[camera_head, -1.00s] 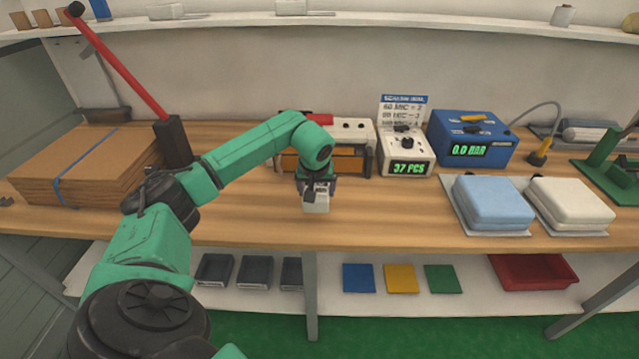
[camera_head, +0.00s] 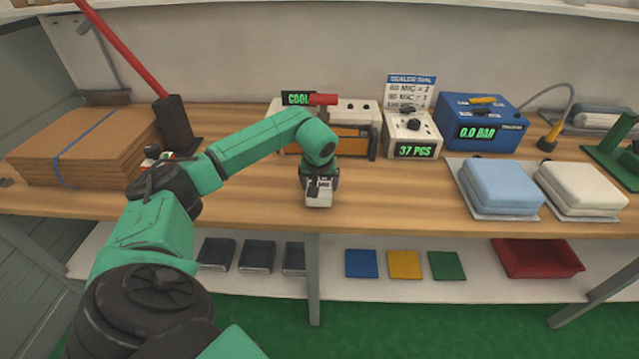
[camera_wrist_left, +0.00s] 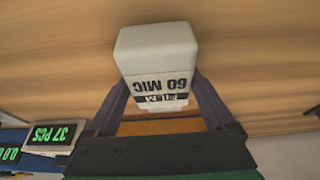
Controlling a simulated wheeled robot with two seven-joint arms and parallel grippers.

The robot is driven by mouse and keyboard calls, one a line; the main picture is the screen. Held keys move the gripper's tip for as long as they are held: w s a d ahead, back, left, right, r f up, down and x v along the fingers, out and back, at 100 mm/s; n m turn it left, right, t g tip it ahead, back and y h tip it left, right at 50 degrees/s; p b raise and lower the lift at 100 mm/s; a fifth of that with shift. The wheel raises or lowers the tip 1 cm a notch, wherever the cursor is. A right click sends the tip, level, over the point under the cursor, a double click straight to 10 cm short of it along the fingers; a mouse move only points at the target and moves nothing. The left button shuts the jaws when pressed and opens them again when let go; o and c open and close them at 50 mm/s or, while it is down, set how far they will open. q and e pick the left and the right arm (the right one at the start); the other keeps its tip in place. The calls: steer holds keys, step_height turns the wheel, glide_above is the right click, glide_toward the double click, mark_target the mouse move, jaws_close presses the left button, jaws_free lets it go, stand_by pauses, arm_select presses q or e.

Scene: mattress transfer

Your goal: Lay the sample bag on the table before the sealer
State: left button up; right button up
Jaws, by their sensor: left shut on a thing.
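The sample bag is a small white block-like pack marked "60 MIC" and "FILM" in the left wrist view (camera_wrist_left: 157,65). It also shows in the head view (camera_head: 318,198), below my left gripper (camera_head: 319,184). My left gripper is shut on it, with a finger on each side. The bag is over the table (camera_head: 400,205), in front of the sealer (camera_head: 351,114); I cannot tell whether it touches the wood. The sealer is white and orange with a red handle and a "COOL" display, partly hidden by my left arm. My right gripper is not in view.
Right of the sealer stand a counter (camera_head: 413,134) reading "37 PCS" and a blue box (camera_head: 480,117). Blue (camera_head: 500,186) and white (camera_head: 582,186) padded blocks lie further right. Cardboard sheets (camera_head: 85,148) are stacked at left. The table in front of the counter is clear.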

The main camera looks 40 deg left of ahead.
arm_select(q)
steer(key=shift+f+b, duration=0.5)
steer(key=shift+f, duration=0.2)
steer(key=o, duration=1.2)
